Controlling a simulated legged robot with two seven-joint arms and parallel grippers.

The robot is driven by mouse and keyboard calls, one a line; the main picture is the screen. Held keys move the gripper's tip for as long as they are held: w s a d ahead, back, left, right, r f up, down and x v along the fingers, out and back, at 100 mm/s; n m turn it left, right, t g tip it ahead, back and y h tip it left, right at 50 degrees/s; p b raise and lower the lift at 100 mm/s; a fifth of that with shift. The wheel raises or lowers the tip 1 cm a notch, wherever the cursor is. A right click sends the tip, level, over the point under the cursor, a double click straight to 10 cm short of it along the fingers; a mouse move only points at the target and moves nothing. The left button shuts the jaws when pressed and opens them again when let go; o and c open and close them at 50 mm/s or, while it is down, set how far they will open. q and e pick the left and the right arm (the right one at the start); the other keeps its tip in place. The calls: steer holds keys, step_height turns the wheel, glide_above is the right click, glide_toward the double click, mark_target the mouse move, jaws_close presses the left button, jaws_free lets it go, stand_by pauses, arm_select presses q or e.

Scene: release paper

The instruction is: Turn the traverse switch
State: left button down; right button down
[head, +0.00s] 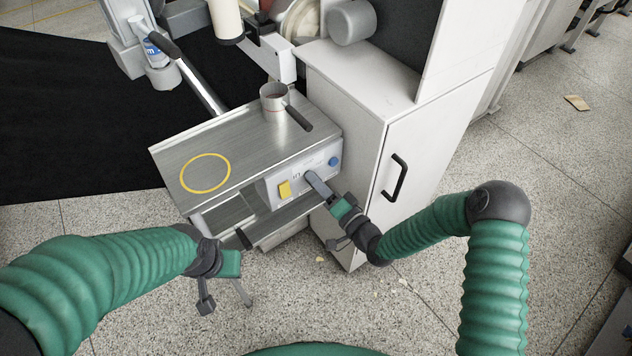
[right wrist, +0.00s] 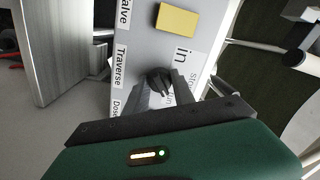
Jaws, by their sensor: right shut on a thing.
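The traverse switch (right wrist: 159,80) is a black knob on the light control panel (right wrist: 142,42), beside the label "Traverse" in the right wrist view. My right gripper (right wrist: 166,88) is shut on it, one finger on each side. In the head view my right gripper (head: 311,178) reaches the panel front between the yellow button (head: 284,189) and the blue knob (head: 334,161), and its fingers hide the switch. The yellow button also shows in the right wrist view (right wrist: 178,20). My left gripper (head: 226,296) is open and empty above the floor.
A metal worktop (head: 225,140) with a yellow ring (head: 205,173) lies above the panel. A small metal pot (head: 274,97) with a dark handle stands at its back. A white cabinet (head: 365,130) with a black handle (head: 395,178) stands close on the right. The floor in front is mostly clear.

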steer(key=shift+d+f, duration=0.15)
steer(key=shift+f, duration=0.1)
steer(key=c, duration=1.2)
jaws_free()
steer(key=shift+c, duration=0.2)
steer(key=shift+o, duration=0.9)
steer(key=shift+d+r, duration=0.15)
steer(key=p+v, duration=0.2)
steer(key=v, duration=1.5)
